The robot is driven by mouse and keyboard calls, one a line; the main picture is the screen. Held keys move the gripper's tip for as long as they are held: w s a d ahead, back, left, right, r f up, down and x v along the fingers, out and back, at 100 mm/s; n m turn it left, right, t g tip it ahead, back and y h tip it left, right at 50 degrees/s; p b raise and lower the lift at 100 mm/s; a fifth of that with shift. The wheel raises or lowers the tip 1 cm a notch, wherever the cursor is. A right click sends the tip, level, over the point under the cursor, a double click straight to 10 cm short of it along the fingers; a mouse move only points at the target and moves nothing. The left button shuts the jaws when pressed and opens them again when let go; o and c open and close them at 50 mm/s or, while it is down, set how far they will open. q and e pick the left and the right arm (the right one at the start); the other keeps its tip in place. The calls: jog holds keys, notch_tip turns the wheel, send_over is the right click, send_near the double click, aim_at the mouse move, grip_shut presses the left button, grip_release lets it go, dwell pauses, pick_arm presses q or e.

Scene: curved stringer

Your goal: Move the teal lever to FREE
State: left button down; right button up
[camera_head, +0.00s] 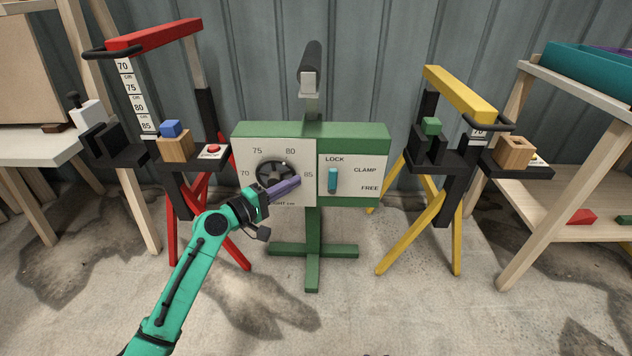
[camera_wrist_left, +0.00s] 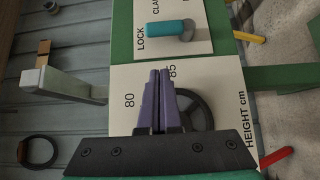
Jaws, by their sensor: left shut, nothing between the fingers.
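The teal lever (camera_head: 332,180) sits on the white LOCK/CLAMP/FREE plate on the right half of the green box's face. In the head view it stands roughly upright, its top end below the word LOCK. The left wrist view also shows the teal lever (camera_wrist_left: 165,29), extending toward LOCK from a grey pivot. My left gripper (camera_head: 297,181) has purple fingers that are shut and empty. It is in front of the dial plate, left of the lever and apart from it. In the wrist view the fingers (camera_wrist_left: 159,73) cover part of the dark handwheel. My right gripper is not in view.
The black handwheel (camera_head: 270,174) is beside my left gripper on the height plate. A red trestle (camera_head: 154,36) with a red button stands left, and a yellow trestle (camera_head: 458,94) stands right. Wooden tables flank both sides. The floor in front is clear.

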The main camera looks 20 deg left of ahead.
aim_at(333, 180)
pick_arm(q)
jog(key=w+d, duration=0.1)
jog(key=d, duration=0.1)
jog(key=w+d, duration=0.2)
jog(key=shift+w+d+b, duration=0.2)
jog(key=shift+d+b, duration=0.1)
jog(key=shift+d, duration=0.3)
jog(key=shift+w+d, duration=0.1)
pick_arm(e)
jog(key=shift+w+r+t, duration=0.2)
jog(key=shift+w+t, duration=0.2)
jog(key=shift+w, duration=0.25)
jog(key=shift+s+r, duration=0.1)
